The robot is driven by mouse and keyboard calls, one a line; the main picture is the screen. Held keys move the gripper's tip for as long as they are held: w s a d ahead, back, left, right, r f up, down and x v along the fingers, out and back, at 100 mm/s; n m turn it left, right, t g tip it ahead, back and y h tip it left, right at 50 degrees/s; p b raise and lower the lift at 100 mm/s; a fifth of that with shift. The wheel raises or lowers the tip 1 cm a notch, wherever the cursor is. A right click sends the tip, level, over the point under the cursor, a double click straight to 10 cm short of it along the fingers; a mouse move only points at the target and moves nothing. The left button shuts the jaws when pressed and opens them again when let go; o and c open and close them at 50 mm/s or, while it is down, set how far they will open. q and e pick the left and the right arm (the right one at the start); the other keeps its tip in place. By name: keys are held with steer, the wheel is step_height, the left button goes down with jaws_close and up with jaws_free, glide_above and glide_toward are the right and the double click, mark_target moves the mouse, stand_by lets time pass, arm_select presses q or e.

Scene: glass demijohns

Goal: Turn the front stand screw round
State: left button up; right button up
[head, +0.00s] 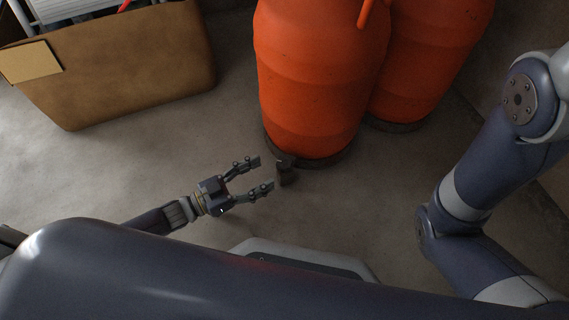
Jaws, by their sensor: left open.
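A large orange demijohn (315,85) stands on a dark round stand (318,163) at the top middle. A small dark, upright piece, which looks like the front stand screw (287,174), sticks out at the stand's front. My left gripper (262,175) comes in from the left with its two fingers apart and nothing between them. Its fingertips point right and end just left of the screw; whether one touches it I cannot tell. My right arm shows at the right, but its gripper is out of view.
A second orange demijohn (432,60) stands close behind on the right, on its own dark base. A brown box-like container (140,65) with a tan piece (30,62) on its edge stands at the upper left. The grey floor (130,165) left of the gripper is clear.

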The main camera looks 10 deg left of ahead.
mark_target(284, 162)
arm_select(q)
steer(key=b+x, duration=0.3)
steer(key=x, duration=0.4)
steer(key=shift+w+f+b, duration=0.1)
steer(key=shift+f+b, duration=0.05)
steer(key=shift+b, duration=0.15)
steer(key=shift+w+d, duration=0.3)
steer(key=shift+d, duration=0.1)
steer(key=c, duration=1.1)
